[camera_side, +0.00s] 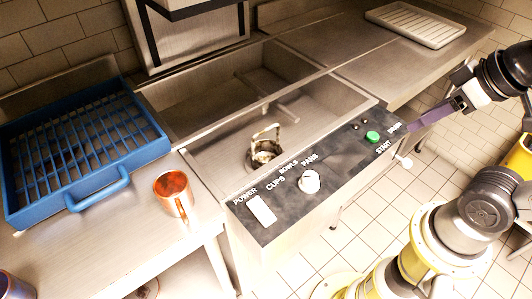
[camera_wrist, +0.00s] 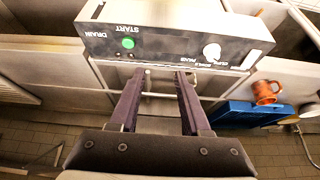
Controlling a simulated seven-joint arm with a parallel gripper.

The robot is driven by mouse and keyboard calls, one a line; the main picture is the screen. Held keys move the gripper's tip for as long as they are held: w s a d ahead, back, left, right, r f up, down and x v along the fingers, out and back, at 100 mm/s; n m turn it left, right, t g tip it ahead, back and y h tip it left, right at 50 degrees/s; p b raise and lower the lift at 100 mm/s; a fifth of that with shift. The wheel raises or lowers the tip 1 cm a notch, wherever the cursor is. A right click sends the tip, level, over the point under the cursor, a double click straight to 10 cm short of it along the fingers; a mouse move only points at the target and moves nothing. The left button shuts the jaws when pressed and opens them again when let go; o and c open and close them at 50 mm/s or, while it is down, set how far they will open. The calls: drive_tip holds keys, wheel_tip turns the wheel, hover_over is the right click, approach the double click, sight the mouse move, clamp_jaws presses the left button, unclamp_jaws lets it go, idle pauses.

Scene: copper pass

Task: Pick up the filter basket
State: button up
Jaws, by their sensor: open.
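The filter basket (camera_side: 264,152) is a small round metal basket with an upright handle. It sits low in the steel wash basin (camera_side: 180,125), behind the control panel, in the side view. I cannot make it out in the wrist view. My gripper (camera_side: 412,122) is at the right in the side view, beside the panel's right end, well apart from the basket. In the wrist view my gripper (camera_wrist: 160,73) shows two parallel purple fingers, open with nothing between them.
The control panel (camera_side: 335,165) has a green button and a white knob, and stands between my gripper and the basin. A copper mug (camera_side: 172,191) and blue rack (camera_side: 128,158) are on the left counter. A white ribbed tray (camera_side: 415,25) lies at the back right.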

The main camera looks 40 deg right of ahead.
drive_tip(key=n+g+y, duration=0.3)
drive_tip(key=n+y, duration=0.3)
drive_tip(key=n, duration=1.3)
hover_over(266, 129)
drive_tip(key=s+d, duration=0.2)
drive_tip(key=d, duration=0.3)
wheel_tip(266, 129, down, 10)
drive_tip(key=f, duration=0.1)
drive_tip(key=x, duration=0.7)
drive_tip(key=shift+a+f, duration=0.1)
drive_tip(key=shift+a, duration=0.25)
drive_tip(key=shift+d+x, duration=0.1)
drive_tip(key=shift+x, duration=1.3)
drive_tip(key=shift+d+x, duration=0.15)
drive_tip(key=shift+x, duration=1.25)
drive_tip(key=shift+f, duration=0.15)
clamp_jaws()
